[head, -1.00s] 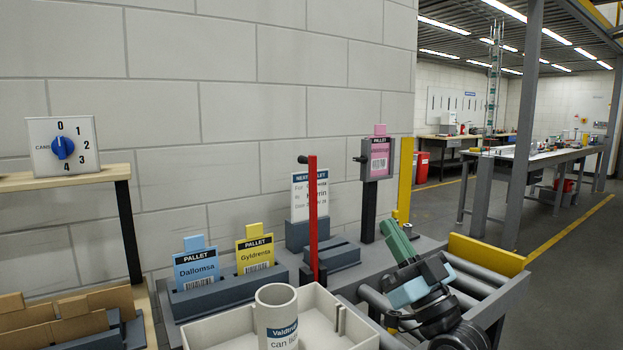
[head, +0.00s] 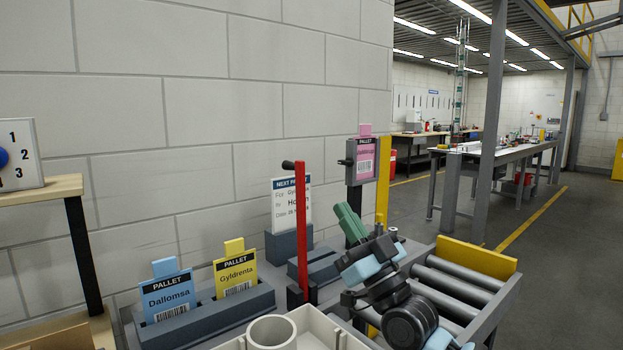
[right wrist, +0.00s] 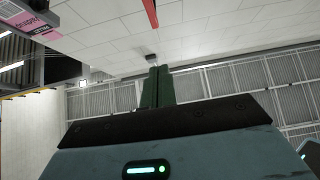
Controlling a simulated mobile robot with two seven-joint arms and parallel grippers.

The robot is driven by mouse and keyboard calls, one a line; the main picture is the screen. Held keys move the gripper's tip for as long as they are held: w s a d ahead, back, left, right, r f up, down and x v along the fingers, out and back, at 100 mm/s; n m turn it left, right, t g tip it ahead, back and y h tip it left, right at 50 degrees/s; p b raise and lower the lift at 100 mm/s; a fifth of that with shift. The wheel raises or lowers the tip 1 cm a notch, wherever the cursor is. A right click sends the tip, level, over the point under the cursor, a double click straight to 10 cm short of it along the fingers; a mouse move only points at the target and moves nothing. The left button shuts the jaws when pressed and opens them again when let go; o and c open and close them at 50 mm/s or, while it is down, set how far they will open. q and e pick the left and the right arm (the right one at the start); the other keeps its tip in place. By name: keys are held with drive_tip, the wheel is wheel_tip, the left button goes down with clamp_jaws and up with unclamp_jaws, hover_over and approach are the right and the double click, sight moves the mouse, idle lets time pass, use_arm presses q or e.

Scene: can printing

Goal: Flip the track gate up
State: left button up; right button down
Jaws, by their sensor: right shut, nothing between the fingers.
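A red bar (head: 302,225) with a black knob at its top stands upright on a dark base beside the beige tray; it looks like the track gate. It also shows at the top of the right wrist view (right wrist: 151,12). My right gripper (head: 344,209) has green fingers, shut and empty, pointing up and to the left. It is to the right of the red bar in the head view, with a visible gap between them. The shut fingers also show in the right wrist view (right wrist: 156,85). My left gripper is not in view.
A roller track (head: 455,285) with a yellow end plate (head: 477,258) lies at right. A pink pallet card (head: 366,158) hangs on a post behind the gripper. Blue (head: 167,294) and yellow (head: 235,272) cards stand in a grey holder. A white cup (head: 272,334) is in front.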

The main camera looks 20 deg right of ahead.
sight(302, 162)
drive_tip(key=shift+w+a+r, duration=0.55)
drive_tip(key=shift+w+r, duration=0.3)
drive_tip(key=shift+w, duration=0.65)
drive_tip(key=shift+w+a+r, duration=0.55)
drive_tip(key=shift+w+r, duration=0.25)
drive_tip(key=shift+w, duration=0.65)
drive_tip(key=shift+w+a+r, duration=0.55)
drive_tip(key=shift+w+r, duration=0.3)
drive_tip(key=shift+w, duration=0.65)
